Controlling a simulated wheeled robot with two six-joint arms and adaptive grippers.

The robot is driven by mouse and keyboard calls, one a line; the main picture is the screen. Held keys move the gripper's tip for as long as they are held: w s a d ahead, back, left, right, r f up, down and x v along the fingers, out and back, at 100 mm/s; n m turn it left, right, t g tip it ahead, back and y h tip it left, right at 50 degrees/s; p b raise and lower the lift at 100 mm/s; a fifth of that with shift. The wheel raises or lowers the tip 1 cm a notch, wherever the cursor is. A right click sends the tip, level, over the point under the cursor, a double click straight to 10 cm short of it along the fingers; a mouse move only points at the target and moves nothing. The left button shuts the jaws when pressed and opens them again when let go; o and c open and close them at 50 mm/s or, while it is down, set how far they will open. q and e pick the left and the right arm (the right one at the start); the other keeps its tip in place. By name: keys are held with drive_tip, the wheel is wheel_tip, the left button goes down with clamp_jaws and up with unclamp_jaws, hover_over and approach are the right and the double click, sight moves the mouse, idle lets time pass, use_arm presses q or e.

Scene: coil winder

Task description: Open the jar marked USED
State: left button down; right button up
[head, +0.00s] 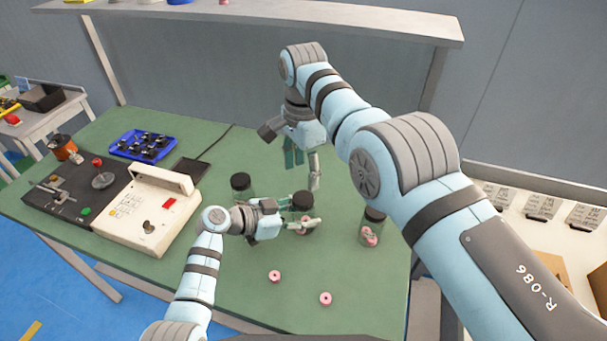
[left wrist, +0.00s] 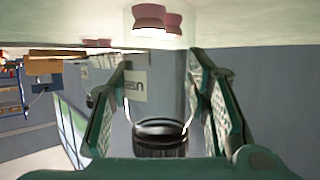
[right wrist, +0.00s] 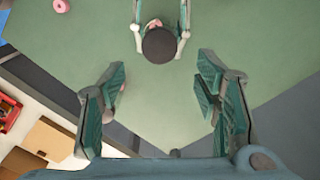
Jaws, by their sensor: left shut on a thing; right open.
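The jar marked USED (left wrist: 168,85) is clear with a black lid (head: 303,201) and pink spools inside. Its label shows upside down in the left wrist view. My left gripper (head: 308,226) is shut around the jar's body, one finger on each side. In the right wrist view the lid (right wrist: 159,45) is seen from above, on the jar, between the left fingers. My right gripper (head: 302,170) is open and empty, pointing down behind and above the jar; its spread fingers (right wrist: 163,82) are not around the lid. Part of the jar is hidden by the left fingers.
A black-lidded jar (head: 241,187) stands left and another (head: 373,227), with pink spools, stands right. Loose pink spools (head: 274,276) (head: 326,298) lie in front on the green table (head: 220,300). A cream winder (head: 150,215) and blue tray (head: 141,146) are at the left.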

sight(304, 199)
drive_tip(key=shift+f, duration=0.1)
wheel_tip(304, 199, down, 7)
drive_tip(key=shift+f, duration=0.2)
drive_tip(key=c, duration=1.2)
drive_tip(key=n, duration=0.5)
drive_tip(key=shift+s, duration=0.1)
drive_tip(key=n, duration=0.8)
drive_tip(key=shift+d, duration=0.1)
